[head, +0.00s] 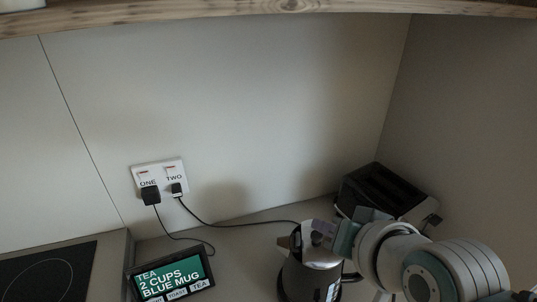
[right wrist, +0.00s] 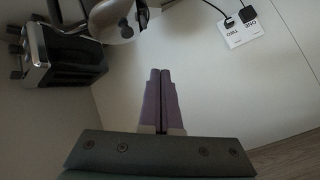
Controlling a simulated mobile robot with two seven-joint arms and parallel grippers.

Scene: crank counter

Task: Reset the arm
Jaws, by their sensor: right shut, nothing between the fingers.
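My right gripper (head: 321,232) comes in from the lower right in the head view. Its purple fingers overlap the top of the metal kettle (head: 308,277); whether they touch it I cannot tell from this view. In the right wrist view the two purple fingers (right wrist: 160,75) are pressed together, with nothing between them. There the kettle (right wrist: 108,14) is at the top edge, apart from the fingertips in the picture. My left gripper is in neither view.
A black toaster (head: 385,190) stands in the back right corner, partly behind my right arm. A wall socket (head: 160,178) holds two plugs with cords. A small screen (head: 170,279) reads "TEA 2 CUPS BLUE MUG". A black hob (head: 48,275) is at left. A wooden shelf (head: 200,12) runs above.

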